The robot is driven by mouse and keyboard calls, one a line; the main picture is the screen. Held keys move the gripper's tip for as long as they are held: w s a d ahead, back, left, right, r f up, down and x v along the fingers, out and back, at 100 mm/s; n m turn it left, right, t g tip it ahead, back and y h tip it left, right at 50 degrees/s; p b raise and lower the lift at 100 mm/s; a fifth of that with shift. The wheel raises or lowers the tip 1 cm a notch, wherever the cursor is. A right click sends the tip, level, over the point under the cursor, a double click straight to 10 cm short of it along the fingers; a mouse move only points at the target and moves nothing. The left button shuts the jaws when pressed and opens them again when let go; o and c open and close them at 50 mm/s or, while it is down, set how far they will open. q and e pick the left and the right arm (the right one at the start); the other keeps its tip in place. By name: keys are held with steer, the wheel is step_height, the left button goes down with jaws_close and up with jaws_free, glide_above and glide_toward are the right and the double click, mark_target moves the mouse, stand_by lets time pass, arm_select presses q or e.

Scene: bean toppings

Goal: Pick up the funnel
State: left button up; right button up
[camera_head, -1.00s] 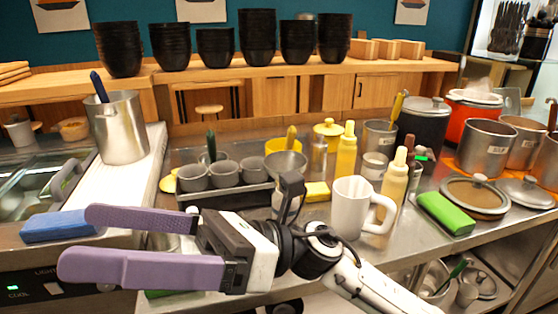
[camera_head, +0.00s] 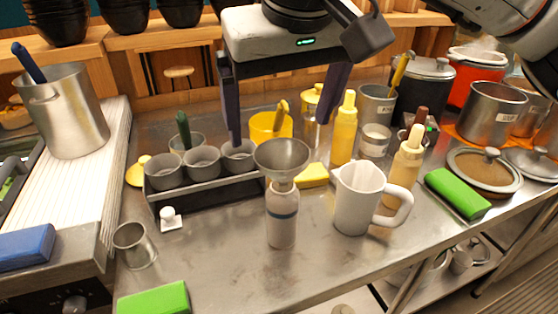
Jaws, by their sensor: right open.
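The grey funnel (camera_head: 282,156) sits upright in the mouth of a pale bottle (camera_head: 282,217) with a dark band, in the middle of the steel counter. My right gripper (camera_head: 281,134) reaches down from the top of the head view. Its two purple fingers are wide apart, one to the left of the funnel and one to the right and farther back. Nothing is held between them. The funnel's rim is in plain sight, but its spout is hidden in the bottle. My left gripper is not in view.
A white pitcher (camera_head: 361,197) stands close right of the bottle. A rack (camera_head: 205,184) with grey cups is at its left. Yellow squeeze bottles (camera_head: 344,130) stand behind the pitcher. A small metal cup (camera_head: 134,246) is front left. The counter before the bottle is clear.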

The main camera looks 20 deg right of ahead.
mark_target(279, 168)
steer(key=x, duration=0.4)
steer(key=shift+s+f, duration=0.1)
steer(key=x, duration=0.2)
steer(key=d+x, duration=0.1)
steer(key=x, duration=0.1)
steer(key=shift+f, duration=0.2)
steer(key=shift+a+f, duration=0.1)
steer(key=shift+f, duration=0.2)
steer(key=shift+c, duration=0.4)
steer(key=c, duration=0.7)
